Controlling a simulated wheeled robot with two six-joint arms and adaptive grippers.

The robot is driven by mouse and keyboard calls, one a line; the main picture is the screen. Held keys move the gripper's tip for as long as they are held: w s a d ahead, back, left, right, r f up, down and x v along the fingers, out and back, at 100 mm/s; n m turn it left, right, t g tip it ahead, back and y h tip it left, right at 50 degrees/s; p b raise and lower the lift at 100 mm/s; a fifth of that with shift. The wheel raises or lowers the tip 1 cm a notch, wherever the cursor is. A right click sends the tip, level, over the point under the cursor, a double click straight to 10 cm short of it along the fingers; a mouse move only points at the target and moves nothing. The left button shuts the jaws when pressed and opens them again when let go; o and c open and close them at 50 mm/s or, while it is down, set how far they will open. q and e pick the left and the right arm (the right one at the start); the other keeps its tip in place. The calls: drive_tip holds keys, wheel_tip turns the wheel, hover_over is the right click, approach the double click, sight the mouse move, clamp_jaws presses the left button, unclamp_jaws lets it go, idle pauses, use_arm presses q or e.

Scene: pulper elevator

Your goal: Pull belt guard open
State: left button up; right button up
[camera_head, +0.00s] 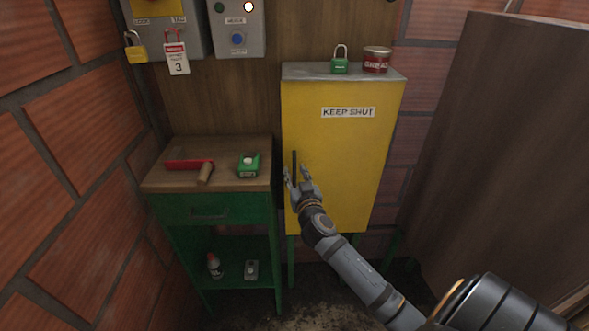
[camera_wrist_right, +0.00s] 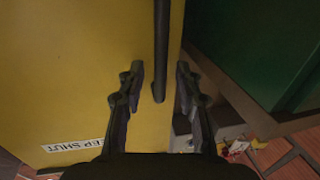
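The belt guard is a yellow panel (camera_head: 335,160) labelled KEEP SHUT, and it looks closed. A dark upright bar handle (camera_head: 294,164) is near its left edge. My right gripper (camera_head: 297,174) is at the handle, with its fingers apart. In the right wrist view the open fingers (camera_wrist_right: 158,88) lie on either side of the handle (camera_wrist_right: 160,45), with gaps showing on both sides. Whether the handle lies fully within finger depth I cannot tell. The guard's yellow face (camera_wrist_right: 70,70) fills the left of that view. My left gripper is not in view.
A green padlock (camera_head: 340,66) and a red tin (camera_head: 376,60) stand on the guard's grey top. A green bench (camera_head: 215,208) left of it holds a red-headed brush-like tool (camera_head: 190,165) and a green box (camera_head: 249,165). A brown panel (camera_head: 490,150) stands at the right.

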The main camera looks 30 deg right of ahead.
drive_tip(key=shift+x, duration=0.85)
clamp_jaws()
